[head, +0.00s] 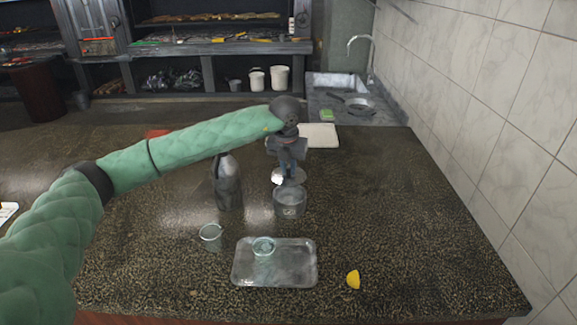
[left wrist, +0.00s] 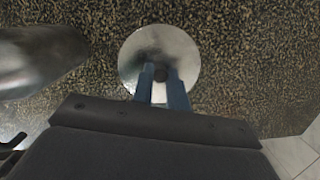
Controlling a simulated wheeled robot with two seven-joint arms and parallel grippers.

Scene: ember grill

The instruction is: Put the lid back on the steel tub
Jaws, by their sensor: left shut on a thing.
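The lid (left wrist: 135,58) is a round, shiny steel disc with a dark knob in its middle. My left gripper (left wrist: 162,82) is shut on that knob. In the head view the gripper (head: 288,166) points down, and the lid (head: 296,178) shows just behind the steel tub (head: 290,205), partly hidden by the fingers. I cannot tell whether the lid touches the counter. The steel tub is a short round container standing on the counter, its top uncovered. The tub is not seen in the left wrist view. My right gripper is not in view.
A dark metal vessel (head: 228,185) stands left of the tub; it also shows in the wrist view (left wrist: 35,62). In front are a clear glass (head: 210,237), a tray (head: 245,272) bearing a small glass dish (head: 263,246), and a yellow lemon piece (head: 353,279). The counter's right side is clear.

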